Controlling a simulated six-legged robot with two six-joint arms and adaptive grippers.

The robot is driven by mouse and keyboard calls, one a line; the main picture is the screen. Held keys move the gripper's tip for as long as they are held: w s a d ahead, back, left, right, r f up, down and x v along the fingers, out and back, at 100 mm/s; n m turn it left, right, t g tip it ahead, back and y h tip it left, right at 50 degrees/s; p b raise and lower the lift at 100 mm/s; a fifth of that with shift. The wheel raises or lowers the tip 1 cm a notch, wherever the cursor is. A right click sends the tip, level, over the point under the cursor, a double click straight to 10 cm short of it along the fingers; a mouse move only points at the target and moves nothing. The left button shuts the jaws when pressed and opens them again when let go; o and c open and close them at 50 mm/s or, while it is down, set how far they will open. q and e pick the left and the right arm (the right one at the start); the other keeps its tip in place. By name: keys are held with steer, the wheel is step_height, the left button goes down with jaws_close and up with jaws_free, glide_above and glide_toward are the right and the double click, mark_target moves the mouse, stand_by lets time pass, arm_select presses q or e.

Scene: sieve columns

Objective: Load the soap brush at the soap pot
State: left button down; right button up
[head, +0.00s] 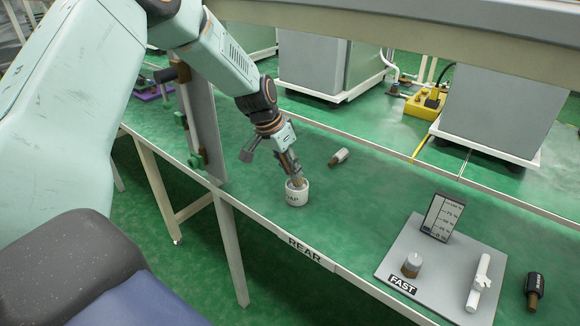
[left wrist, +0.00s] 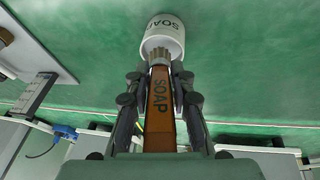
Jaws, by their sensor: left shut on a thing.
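The soap pot (head: 297,198) is a small white round pot with dark lettering. It stands upright on the green bench top near the front edge; it also shows at the top of the left wrist view (left wrist: 165,38). My left gripper (head: 293,173) is shut on the soap brush (left wrist: 160,108), whose brown handle reads SOAP. The gripper is just above the pot, with the brush pointing down. The pale bristle end meets the pot's mouth and seems to reach inside; its tip is hidden. My right gripper is not in view.
A small white-and-brown object (head: 339,156) lies behind the pot. At right, a grey board (head: 385,262) marked FAST carries a scale card (head: 441,217), a small capped jar (head: 411,265) and a white tube (head: 478,283). A black-handled item (head: 534,290) lies beyond it.

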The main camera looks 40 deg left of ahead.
arm_select(q)
steer(key=shift+a+f, duration=0.1)
steer(key=shift+f+b, duration=0.45)
steer(key=shift+f, duration=0.05)
stand_by(0.6)
stand_by(1.0)
steer(key=shift+r+p, duration=3.35)
steer(key=shift+r, duration=0.2)
steer(key=shift+f, duration=0.1)
steer(key=shift+s, duration=0.15)
